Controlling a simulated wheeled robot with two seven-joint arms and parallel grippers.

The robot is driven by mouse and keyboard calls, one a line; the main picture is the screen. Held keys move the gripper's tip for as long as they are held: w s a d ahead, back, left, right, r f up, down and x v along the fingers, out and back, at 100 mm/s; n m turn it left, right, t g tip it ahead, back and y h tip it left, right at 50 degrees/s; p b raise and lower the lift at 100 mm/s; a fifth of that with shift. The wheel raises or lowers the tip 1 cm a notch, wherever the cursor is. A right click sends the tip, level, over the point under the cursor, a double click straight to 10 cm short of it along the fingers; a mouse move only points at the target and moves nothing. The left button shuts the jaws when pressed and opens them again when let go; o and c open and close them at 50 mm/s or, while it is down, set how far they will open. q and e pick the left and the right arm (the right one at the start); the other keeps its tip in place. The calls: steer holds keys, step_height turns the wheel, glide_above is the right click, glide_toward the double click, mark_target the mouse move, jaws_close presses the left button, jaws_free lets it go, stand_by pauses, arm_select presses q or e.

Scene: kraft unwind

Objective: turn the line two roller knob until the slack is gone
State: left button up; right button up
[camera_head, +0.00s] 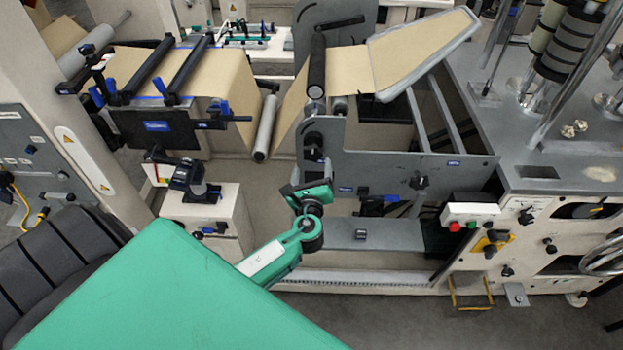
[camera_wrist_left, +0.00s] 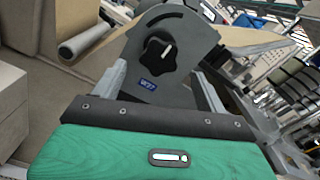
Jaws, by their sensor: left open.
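A black knob with a pale pointer line (camera_wrist_left: 158,52) sits on a grey side plate (camera_wrist_left: 180,25) above a blue label in the left wrist view. In the head view a black knob (camera_head: 313,139) shows on the grey side plate (camera_head: 375,150); whether it is line two's I cannot read. My left gripper (camera_head: 316,168) is just below it, at the end of my green arm. In the left wrist view my left gripper's grey fingers (camera_wrist_left: 160,78) stand apart, with the knob beyond and between them, apparently untouched. Brown kraft web (camera_head: 290,115) hangs between rollers. My right gripper is out of view.
A beige block with a black clamp (camera_head: 205,205) stands left of my wrist. A control box with red and green buttons (camera_head: 470,215) is at right.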

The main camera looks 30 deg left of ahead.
mark_target(313, 156)
arm_select(q)
steer(key=x, duration=0.5)
steer(key=shift+w+a, duration=0.15)
steer(key=shift+w, duration=0.15)
steer(key=shift+b+x, duration=0.3)
steer(key=shift+x, duration=0.45)
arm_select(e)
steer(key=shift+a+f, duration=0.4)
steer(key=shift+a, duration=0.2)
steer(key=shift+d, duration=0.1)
